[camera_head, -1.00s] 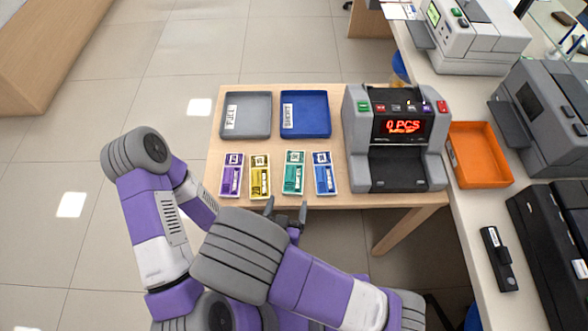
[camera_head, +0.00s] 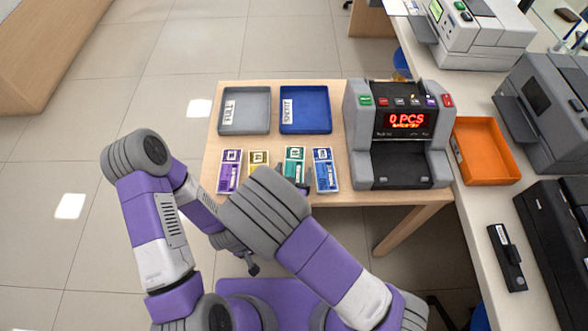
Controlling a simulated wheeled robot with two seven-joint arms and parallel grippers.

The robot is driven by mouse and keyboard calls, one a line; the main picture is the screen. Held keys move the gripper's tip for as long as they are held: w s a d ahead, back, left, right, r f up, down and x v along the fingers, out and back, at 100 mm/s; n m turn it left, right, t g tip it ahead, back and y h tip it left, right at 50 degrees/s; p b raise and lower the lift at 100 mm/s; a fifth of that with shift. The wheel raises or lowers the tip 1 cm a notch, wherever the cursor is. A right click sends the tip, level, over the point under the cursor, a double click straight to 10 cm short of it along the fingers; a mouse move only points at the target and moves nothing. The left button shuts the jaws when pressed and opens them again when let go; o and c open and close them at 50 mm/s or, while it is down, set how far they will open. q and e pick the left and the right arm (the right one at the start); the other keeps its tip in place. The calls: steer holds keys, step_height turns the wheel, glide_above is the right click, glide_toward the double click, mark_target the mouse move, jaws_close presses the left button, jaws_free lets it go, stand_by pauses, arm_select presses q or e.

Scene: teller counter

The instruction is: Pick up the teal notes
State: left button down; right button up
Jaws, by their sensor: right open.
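The teal notes (camera_head: 295,155) lie in a small white holder near the table's front edge, third from the left in a row of banknote bundles. My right gripper (camera_head: 291,176) is open just over the near half of the teal notes. It hides part of them, and I see no contact for certain. My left gripper (camera_head: 252,267) hangs low in front of the table, away from the notes. Its fingers are too small and dark to tell open from shut.
Purple notes (camera_head: 229,172), partly hidden yellow notes (camera_head: 258,158) and blue notes (camera_head: 326,172) flank the teal ones. A grey FULL tray (camera_head: 252,110) and a blue SHORT tray (camera_head: 306,112) lie behind. A counting machine (camera_head: 398,150) reading 0 PCS stands right; an orange tray (camera_head: 485,150) is beyond.

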steer(key=shift+c, duration=0.3)
steer(key=c, duration=0.8)
steer(key=shift+r, duration=0.1)
